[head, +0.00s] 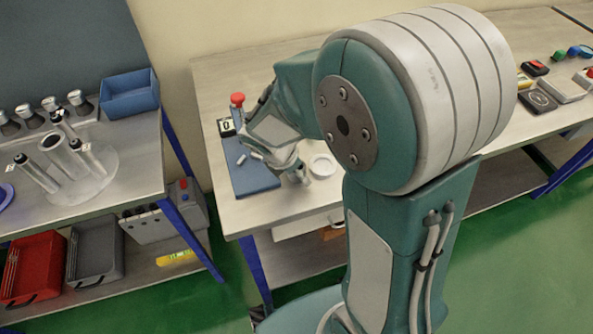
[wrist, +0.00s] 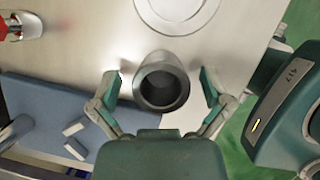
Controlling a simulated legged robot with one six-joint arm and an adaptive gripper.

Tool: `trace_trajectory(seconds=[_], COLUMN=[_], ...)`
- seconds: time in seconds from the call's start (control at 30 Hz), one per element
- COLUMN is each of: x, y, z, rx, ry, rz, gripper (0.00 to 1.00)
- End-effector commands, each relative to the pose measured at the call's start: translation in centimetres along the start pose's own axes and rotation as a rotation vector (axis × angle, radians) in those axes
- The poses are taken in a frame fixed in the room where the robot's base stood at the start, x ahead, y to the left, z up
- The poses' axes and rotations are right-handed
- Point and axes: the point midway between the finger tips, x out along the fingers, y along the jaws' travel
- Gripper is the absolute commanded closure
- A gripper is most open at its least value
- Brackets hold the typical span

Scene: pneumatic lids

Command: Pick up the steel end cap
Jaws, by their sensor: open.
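A dark grey, hollow, round metal piece (wrist: 162,88), which looks like the steel end cap, stands open end up in the middle of the wrist view. My gripper (wrist: 159,80) is open, with one finger on each side of it. A gap shows between each fingertip and the piece's wall. In the head view my gripper (head: 294,170) is low over the bench beside the blue mat. The piece is mostly hidden there by my gripper and arm.
A white round dish (wrist: 178,10) lies just beyond the piece. The blue mat (wrist: 45,100) holds small pale pieces (wrist: 75,128). A red-topped item (head: 238,100) stands at the mat's back. The bench's front edge is close by.

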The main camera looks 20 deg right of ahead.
Motion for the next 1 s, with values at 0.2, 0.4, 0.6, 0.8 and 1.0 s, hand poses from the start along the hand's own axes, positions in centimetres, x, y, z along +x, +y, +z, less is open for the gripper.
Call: trace_trajectory(seconds=[0.2, 0.4, 0.6, 0.8, 1.0], x=[-0.1, 0.0, 0.1, -0.3, -2.7], y=[0.0, -0.1, -0.1, -0.2, 0.0], z=[0.0, 0.0, 0.0, 0.1, 1.1], rx=[0.000, 0.000, -0.001, 0.000, 0.002], ry=[0.000, 0.000, 0.001, 0.001, -0.001], rz=[0.000, -0.001, -0.004, -0.005, 0.003], gripper=[0.46, 1.00, 1.00, 1.00, 1.00])
